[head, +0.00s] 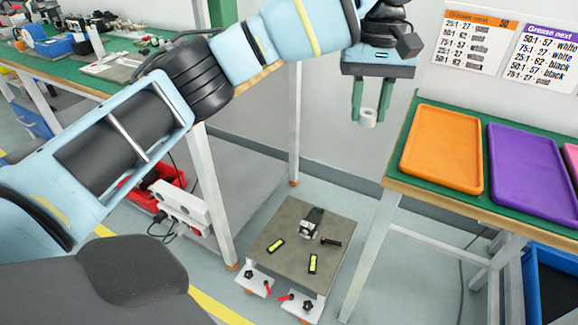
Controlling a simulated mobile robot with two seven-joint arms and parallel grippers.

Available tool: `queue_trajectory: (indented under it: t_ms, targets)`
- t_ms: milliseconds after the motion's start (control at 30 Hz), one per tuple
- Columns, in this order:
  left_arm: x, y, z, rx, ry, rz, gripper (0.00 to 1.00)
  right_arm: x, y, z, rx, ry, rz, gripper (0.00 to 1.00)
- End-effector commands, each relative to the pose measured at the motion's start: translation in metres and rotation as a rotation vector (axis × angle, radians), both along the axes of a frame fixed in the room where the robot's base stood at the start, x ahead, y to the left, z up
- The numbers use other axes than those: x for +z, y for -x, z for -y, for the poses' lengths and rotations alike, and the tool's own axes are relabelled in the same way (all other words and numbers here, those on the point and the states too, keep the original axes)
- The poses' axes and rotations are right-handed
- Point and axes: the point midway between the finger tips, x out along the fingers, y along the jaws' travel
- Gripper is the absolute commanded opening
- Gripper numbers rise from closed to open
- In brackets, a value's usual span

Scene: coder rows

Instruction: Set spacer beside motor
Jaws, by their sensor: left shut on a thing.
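My left gripper (368,112) hangs in the upper right of the head view, its two green fingers pointing down. It is shut on a small pale ring-shaped piece, the spacer (368,119), which shows between the fingertips in the air, in front of the grey wall. A small black and silver part (311,222), which may be the motor, lies on the low grey platform (335,228); I cannot tell for sure. The spacer is well above and apart from it. My right gripper is not in view.
An orange tray (442,148) and a purple tray (530,172) lie on the green bench at right, under wall signs (474,42). Two small levels and a black tool share the low platform. A cluttered green bench (75,62) is at left.

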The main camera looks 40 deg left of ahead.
Motion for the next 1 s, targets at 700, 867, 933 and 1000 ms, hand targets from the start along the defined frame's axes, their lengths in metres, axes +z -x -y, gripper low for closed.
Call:
queue_trajectory:
  t_ms: [700, 867, 933, 1000]
  targets:
    - [0.001, -0.081, -0.101, 0.641, 0.003, -0.002, 0.07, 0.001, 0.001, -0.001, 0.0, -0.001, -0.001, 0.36]
    - [-0.01, -0.084, -0.112, 0.699, 0.004, -0.002, 0.07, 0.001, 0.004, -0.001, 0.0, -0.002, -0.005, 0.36]
    - [-0.016, -0.085, -0.118, 0.729, 0.001, -0.001, 0.07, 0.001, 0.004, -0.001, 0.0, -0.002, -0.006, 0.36]
    - [-0.022, -0.086, -0.123, 0.757, -0.002, -0.001, 0.07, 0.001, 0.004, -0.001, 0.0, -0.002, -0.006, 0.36]
